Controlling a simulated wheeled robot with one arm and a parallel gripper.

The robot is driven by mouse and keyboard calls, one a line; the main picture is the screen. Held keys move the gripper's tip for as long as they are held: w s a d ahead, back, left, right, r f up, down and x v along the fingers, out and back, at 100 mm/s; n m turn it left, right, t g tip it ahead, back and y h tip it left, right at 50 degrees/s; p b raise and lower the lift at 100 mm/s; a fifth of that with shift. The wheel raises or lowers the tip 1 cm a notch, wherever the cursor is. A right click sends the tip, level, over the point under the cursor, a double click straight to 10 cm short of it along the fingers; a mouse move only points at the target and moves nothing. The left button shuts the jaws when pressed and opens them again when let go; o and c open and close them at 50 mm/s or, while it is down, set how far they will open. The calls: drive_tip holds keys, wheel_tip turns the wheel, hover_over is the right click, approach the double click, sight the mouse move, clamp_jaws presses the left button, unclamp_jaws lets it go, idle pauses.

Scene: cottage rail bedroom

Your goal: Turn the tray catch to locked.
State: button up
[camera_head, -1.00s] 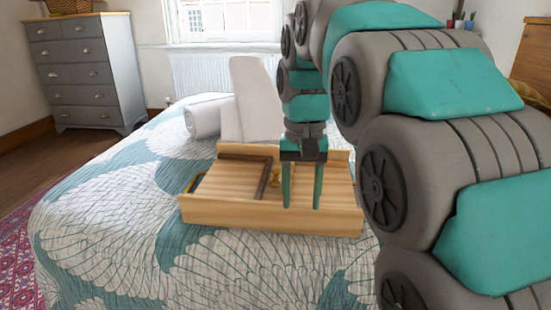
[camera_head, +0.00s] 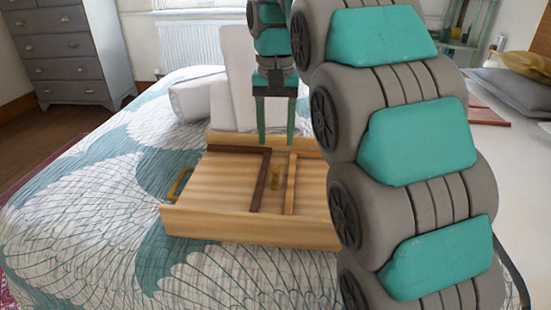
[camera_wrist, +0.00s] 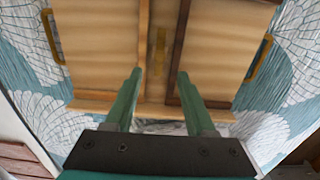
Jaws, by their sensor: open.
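The wooden tray (camera_head: 215,219) lies on the bed, with a dark brown strip (camera_head: 260,180) and a lighter strip (camera_head: 290,184) across it. A small brass catch (camera_head: 275,180) sits between the strips; it also shows in the wrist view (camera_wrist: 158,48), blurred. Its exact setting cannot be told. My gripper (camera_head: 276,143) points down over the tray's back part, open and empty. In the wrist view my gripper (camera_wrist: 159,75) has its fingertips on either side of the line to the catch, apart from it.
A brass handle (camera_head: 180,184) is on the tray's left end. A rolled white towel (camera_head: 194,98) and an upright white pillow (camera_head: 235,75) stand behind the tray. The patterned bed cover (camera_head: 90,190) is clear at left. A grey dresser (camera_head: 68,50) stands at the back left.

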sight(276, 169)
wheel_tip(276, 169, down, 3)
drive_tip(key=shift+r+b, duration=0.15)
drive_tip(key=shift+b, duration=0.7)
drive_tip(key=shift+s+p, duration=0.1)
drive_tip(key=shift+p, duration=0.25)
drive_tip(key=shift+f, duration=2.25)
drive_tip(key=shift+c, duration=0.3)
clamp_jaws()
